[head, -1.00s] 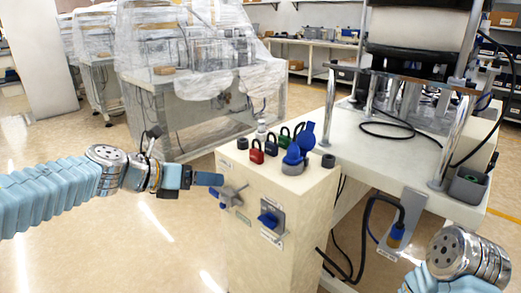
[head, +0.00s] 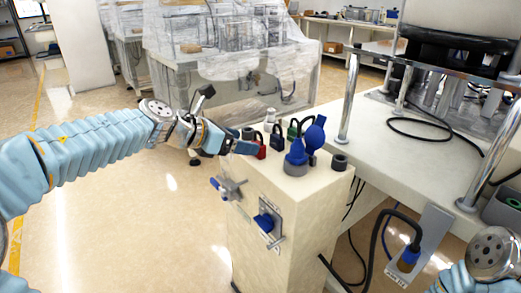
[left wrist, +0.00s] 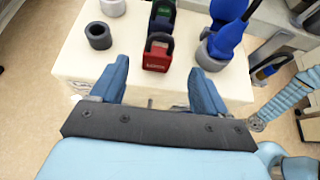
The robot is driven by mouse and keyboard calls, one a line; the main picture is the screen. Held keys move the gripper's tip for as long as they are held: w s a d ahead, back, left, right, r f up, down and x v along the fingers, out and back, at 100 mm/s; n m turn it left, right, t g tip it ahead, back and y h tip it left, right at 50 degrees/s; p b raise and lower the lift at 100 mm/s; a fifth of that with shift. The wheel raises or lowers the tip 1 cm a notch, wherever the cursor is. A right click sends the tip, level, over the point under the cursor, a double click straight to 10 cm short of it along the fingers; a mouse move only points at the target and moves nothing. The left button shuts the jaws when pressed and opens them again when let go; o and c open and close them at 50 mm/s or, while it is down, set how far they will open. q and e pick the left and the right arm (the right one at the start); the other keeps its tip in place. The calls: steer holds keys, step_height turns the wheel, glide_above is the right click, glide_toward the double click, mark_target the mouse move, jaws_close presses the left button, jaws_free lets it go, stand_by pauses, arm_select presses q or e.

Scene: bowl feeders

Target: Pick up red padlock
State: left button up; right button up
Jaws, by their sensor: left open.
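The red padlock (head: 259,151) stands upright on top of the cream cabinet (head: 290,205), partly hidden behind my left gripper in the head view. In the left wrist view the red padlock (left wrist: 158,53) is ahead of the fingertips, roughly midway between them. My left gripper (head: 244,148) is open and empty, its blue fingers (left wrist: 160,75) apart and not around the lock. My right arm shows at the lower right of the head view, but its gripper is out of view.
A dark padlock (head: 277,140) and a green padlock (head: 294,129) stand close behind the red one. A blue plug connector (head: 297,153) stands to its right. Dark grey rings (left wrist: 98,36) sit on the cabinet top.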

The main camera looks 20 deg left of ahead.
mark_target(262, 154)
arm_select(q)
steer(key=x, duration=0.3)
steer(key=b+x, duration=0.1)
steer(key=x, duration=0.2)
steer(key=shift+w+a+f+b, duration=0.1)
steer(key=shift+w+f+b, duration=0.1)
steer(key=shift+f+b, duration=0.15)
steer(key=shift+w+f, duration=0.1)
steer(key=shift+w, duration=0.1)
steer(key=shift+c, duration=0.4)
steer(key=c, duration=1.1)
